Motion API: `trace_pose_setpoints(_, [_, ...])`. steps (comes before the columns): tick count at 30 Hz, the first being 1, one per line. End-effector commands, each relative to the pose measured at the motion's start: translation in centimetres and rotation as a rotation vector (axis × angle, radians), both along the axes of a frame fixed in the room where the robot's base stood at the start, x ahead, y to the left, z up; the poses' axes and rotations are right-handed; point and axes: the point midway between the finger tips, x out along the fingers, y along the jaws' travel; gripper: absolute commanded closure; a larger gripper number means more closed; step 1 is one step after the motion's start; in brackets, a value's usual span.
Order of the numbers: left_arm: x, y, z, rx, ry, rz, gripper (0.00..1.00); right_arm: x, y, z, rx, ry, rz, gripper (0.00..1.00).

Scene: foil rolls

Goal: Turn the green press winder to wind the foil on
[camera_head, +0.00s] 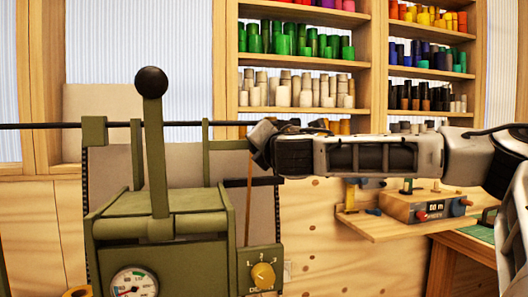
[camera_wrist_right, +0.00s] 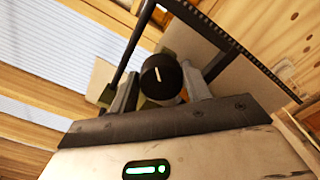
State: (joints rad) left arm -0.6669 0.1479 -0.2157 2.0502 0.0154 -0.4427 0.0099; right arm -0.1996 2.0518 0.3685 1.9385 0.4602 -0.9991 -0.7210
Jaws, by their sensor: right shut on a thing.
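The green press (camera_head: 155,215) stands at the left of the head view, with an upright lever topped by a black ball (camera_head: 151,82). My right arm comes in from the right. Its gripper (camera_head: 262,145) is at the press's right side, beside the green upright post and the thin dark rod. In the right wrist view a round black winder knob (camera_wrist_right: 161,76) with a white mark sits between the two fingers, and the gripper is shut on it. In the head view my own gripper hides this knob. My left gripper is not in view.
A gauge (camera_head: 134,283) and a yellow dial (camera_head: 263,275) are on the press front. A wooden shelf (camera_head: 395,226) at the right holds a small device (camera_head: 425,205). Racks of coloured foil rolls (camera_head: 300,90) stand behind. A long dark rod (camera_head: 40,126) crosses at the left.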

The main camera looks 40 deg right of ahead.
Motion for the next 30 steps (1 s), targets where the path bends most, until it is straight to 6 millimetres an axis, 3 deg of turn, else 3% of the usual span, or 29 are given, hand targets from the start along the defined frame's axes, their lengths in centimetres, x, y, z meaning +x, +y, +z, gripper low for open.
trace_pose_setpoints(18, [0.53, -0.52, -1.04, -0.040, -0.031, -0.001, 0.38, -0.05, -0.10, -0.59, 0.510, -0.279, 0.001, 0.74])
trace_pose_setpoints(30, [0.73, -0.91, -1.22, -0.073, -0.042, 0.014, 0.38, -0.06, -0.08, -0.66, 0.748, -0.409, 0.000, 0.74])
